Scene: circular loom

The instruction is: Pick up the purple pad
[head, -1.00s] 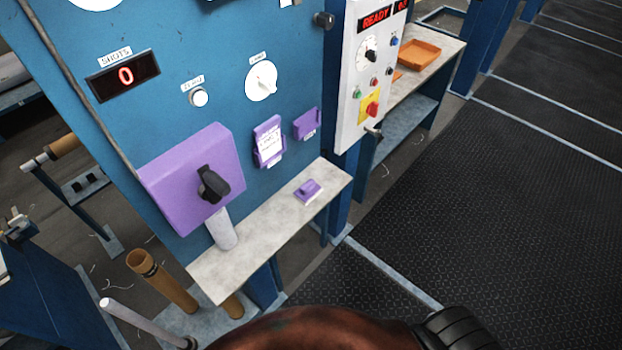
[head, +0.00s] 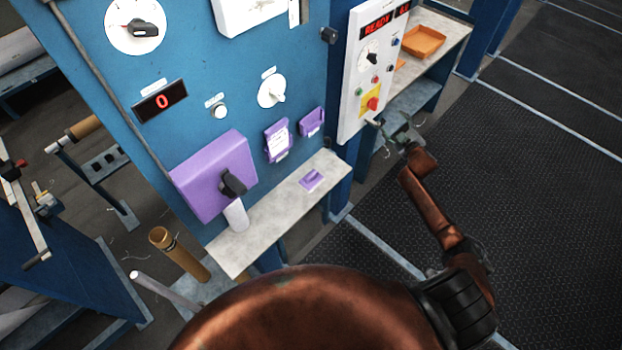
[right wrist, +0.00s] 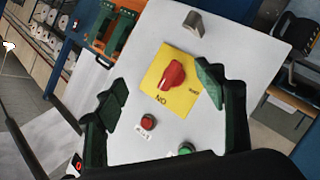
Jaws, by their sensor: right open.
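The purple pad (head: 312,180) lies flat on the narrow grey shelf (head: 240,252) below the blue panel, in the head view. My right gripper (head: 392,124) is open and empty. It is in front of the white control box, to the right of the pad and well apart from it. In the right wrist view its two dark green fingers (right wrist: 160,95) stand apart, with the red rotary switch (right wrist: 173,74) on its yellow plate seen between them. The pad is not visible in the right wrist view. My left gripper is not in view.
A purple box with a black knob (head: 212,178) and purple holders (head: 278,140) are fixed to the blue panel. The white control box (head: 352,118) stands right of it. An orange tray (head: 422,41) sits on a bench behind. The dark floor mat (head: 540,190) is clear.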

